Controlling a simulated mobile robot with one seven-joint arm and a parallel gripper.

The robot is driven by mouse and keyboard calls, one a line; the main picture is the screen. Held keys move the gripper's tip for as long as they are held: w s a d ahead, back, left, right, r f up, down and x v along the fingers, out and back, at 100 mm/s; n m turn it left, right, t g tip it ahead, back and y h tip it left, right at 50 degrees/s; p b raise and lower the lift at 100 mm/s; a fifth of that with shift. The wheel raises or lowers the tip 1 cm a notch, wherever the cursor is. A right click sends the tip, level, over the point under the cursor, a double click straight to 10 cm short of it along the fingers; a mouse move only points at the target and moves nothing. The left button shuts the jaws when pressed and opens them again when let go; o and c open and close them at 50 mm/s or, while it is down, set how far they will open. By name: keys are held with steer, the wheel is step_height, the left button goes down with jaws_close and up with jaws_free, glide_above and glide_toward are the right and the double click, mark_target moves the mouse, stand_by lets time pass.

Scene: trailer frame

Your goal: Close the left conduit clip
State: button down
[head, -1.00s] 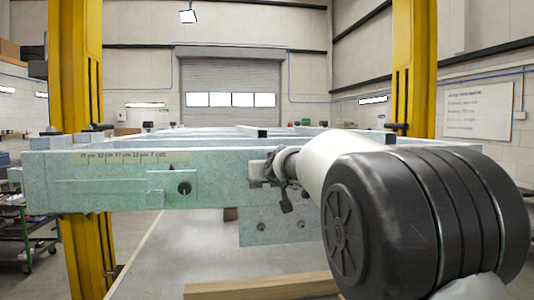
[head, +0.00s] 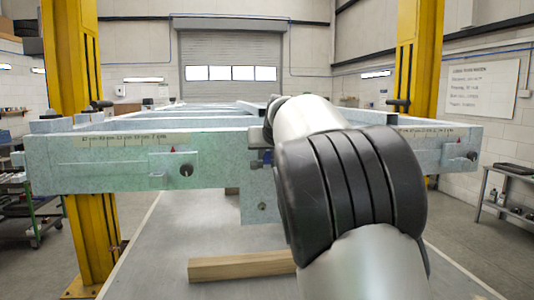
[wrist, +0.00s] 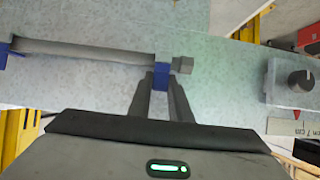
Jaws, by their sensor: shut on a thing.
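In the wrist view a grey conduit (wrist: 90,48) runs along the pale green frame beam. One blue clip (wrist: 161,75) is around or against the conduit near its end fitting (wrist: 183,65). My gripper (wrist: 160,84) is shut on this clip, with a dark finger on each side of it. A second blue clip (wrist: 6,48) sits at the left edge of that view. I cannot tell whether either clip is latched.
The trailer frame beam (head: 90,175) spans the head view. A knob (head: 186,170) projects from its face to the left of my arm; one knob (wrist: 301,81) also shows in the wrist view. A timber (head: 240,267) lies below. Yellow posts (head: 70,60) stand at both sides.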

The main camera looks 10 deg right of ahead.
steer(key=c, duration=1.6)
jaws_free()
steer(key=b+v, duration=0.3)
steer(key=v, duration=1.4)
steer(key=shift+s+r, duration=0.15)
steer(key=shift+s, duration=0.05)
steer(key=s+f+g, duration=0.2)
steer(key=s+f, duration=0.8)
steer(key=s+f+g, duration=0.2)
steer(key=s+f, duration=0.9)
steer(key=s+f+g, duration=0.2)
steer(key=s+f, duration=0.8)
steer(key=s, duration=0.1)
steer(key=shift+s+f, duration=0.15)
steer(key=shift+f, duration=0.1)
